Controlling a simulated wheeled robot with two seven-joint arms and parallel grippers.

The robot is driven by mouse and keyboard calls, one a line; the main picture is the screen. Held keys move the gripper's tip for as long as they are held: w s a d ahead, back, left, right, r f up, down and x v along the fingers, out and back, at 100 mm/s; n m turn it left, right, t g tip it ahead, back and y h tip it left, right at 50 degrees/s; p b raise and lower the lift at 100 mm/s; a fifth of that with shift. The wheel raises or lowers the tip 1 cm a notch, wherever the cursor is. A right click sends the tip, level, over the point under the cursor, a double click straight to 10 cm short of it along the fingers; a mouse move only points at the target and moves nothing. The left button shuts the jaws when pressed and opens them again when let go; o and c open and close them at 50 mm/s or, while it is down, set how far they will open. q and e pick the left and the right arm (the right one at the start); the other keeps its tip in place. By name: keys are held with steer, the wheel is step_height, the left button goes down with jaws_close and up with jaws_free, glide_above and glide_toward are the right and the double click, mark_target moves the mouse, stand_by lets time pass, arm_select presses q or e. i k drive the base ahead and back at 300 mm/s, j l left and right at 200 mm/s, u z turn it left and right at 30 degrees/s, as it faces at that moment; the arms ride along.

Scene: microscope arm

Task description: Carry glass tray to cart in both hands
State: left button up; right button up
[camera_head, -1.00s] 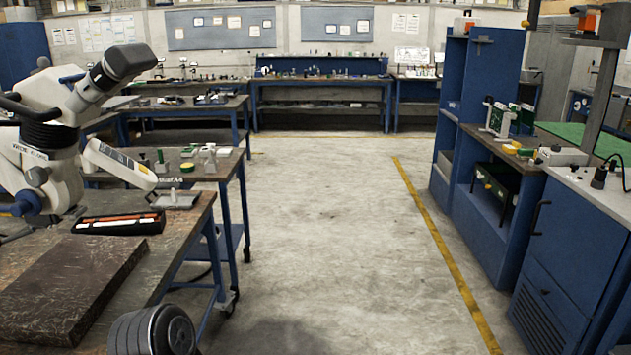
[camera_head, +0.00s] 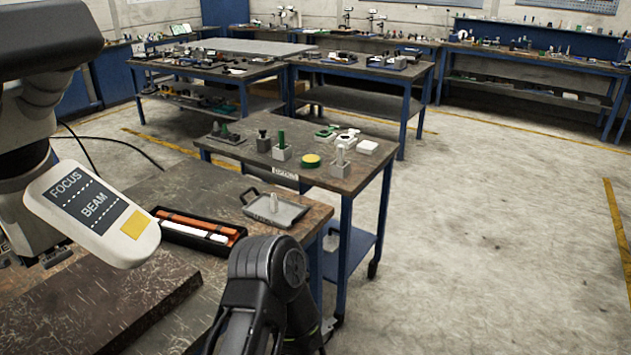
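A small grey tray (camera_head: 274,210) with a dark handle and a small clear upright piece on it lies near the corner of the worn wooden bench (camera_head: 190,185). I cannot tell for sure that it is the glass tray. A black arm link of mine comes up from the bottom edge in front of the tray. Neither of my grippers shows.
A microscope (camera_head: 95,215) stands over the bench at left. A black case (camera_head: 195,232) with orange and white sticks lies left of the tray. Small blocks and a yellow-green disc (camera_head: 311,161) stand on the cart top. The floor (camera_head: 500,230) at right is clear.

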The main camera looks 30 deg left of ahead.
mark_target(287, 128)
steer(key=i+u, duration=0.35)
steer(key=i, duration=0.15)
steer(key=i+l+u, duration=0.1)
steer(key=i+u, duration=0.3)
steer(key=i+l+u, duration=0.35)
steer(key=i, duration=0.2)
steer(key=i+l+u, duration=0.15)
steer(key=i+u, duration=0.2)
steer(key=i+l+u, duration=0.2)
steer(key=u, duration=0.15)
steer(key=i, duration=0.1)
